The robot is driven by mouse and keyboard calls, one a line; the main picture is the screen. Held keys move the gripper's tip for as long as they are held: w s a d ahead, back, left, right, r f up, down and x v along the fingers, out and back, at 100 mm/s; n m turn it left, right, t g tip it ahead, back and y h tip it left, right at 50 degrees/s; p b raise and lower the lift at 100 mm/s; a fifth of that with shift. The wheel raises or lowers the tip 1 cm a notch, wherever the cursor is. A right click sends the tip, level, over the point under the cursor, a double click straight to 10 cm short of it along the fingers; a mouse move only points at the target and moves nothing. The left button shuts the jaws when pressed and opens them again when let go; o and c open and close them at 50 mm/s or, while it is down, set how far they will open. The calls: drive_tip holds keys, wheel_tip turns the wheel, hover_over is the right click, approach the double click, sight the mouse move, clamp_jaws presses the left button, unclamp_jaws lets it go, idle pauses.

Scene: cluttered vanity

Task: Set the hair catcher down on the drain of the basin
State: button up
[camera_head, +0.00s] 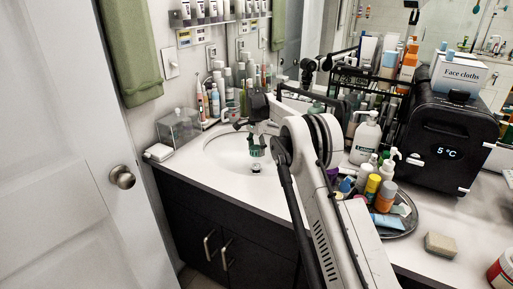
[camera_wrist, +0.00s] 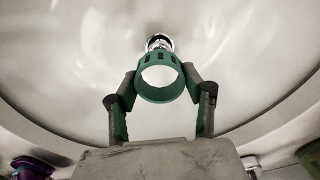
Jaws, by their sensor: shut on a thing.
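The hair catcher is a green ring with slots in its wall (camera_wrist: 160,91), and it also shows in the head view (camera_head: 256,148). My gripper (camera_wrist: 160,78) is shut on it, one finger on each side. In the head view my gripper (camera_head: 256,138) is over the white basin (camera_head: 222,150). The metal drain (camera_head: 256,168) lies at the basin's bottom, just below the catcher in the picture. In the wrist view the drain (camera_wrist: 159,42) shows beyond the catcher's upper rim, partly hidden by it. The exact height of the catcher above the drain cannot be told.
A soap pump bottle (camera_head: 365,138) and a round tray (camera_head: 405,224) of small bottles stand right of the basin. A clear box (camera_head: 179,130) and several bottles line the left and back. A sponge (camera_head: 440,245) lies on the front right counter.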

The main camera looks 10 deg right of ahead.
sight(257, 164)
drive_tip(key=shift+f+b, duration=2.05)
drive_tip(key=shift+f, duration=2)
drive_tip(key=shift+f, duration=0.4)
drive_tip(key=o, duration=1)
wheel_tip(257, 164, up, 12)
